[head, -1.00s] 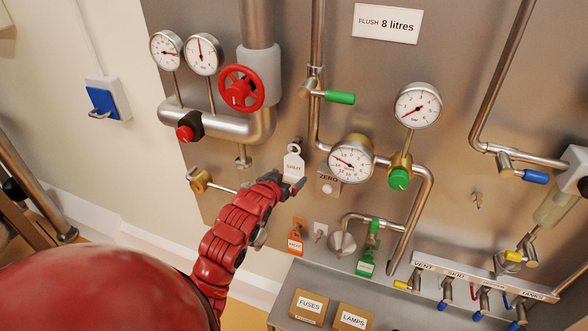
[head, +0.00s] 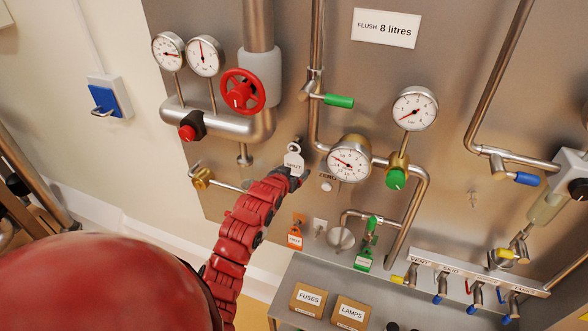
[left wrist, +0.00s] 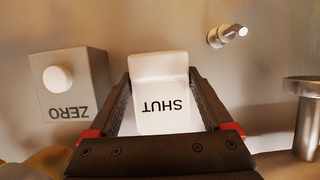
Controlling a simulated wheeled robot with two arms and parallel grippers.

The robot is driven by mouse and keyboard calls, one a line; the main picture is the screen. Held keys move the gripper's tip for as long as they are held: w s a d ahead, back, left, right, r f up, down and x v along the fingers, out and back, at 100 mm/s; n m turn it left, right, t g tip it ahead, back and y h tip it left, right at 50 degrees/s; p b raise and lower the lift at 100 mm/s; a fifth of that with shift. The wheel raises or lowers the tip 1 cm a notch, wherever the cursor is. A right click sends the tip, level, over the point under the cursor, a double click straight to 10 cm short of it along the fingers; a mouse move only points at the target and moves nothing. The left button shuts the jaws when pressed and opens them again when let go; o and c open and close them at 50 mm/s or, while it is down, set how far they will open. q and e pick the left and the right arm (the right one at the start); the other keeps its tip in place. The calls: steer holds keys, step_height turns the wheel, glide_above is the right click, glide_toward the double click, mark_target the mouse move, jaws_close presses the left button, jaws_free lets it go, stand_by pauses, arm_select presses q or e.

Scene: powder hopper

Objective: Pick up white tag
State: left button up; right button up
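The white tag (head: 293,160), marked SHUT, hangs by its ring from a hook on the steel panel. In the left wrist view the tag (left wrist: 160,95) shows upside down between the two fingers. My left gripper (head: 294,173) is at the lower part of the tag and hides some of it in the head view. In the left wrist view the fingers (left wrist: 161,78) are apart, one along each side edge of the tag. They look very close to its edges; contact cannot be made out. My right gripper is not in view.
The ZERO block with its white button (left wrist: 57,79) is close beside the fingers. An orange tag (head: 296,235), a green tag (head: 365,254) and a round gauge (head: 349,160) are nearby. A bare peg (left wrist: 228,35) and a metal fitting (left wrist: 304,115) show in the wrist view.

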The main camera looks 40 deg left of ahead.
arm_select(q)
steer(key=c, duration=0.8)
steer(key=shift+c, duration=0.2)
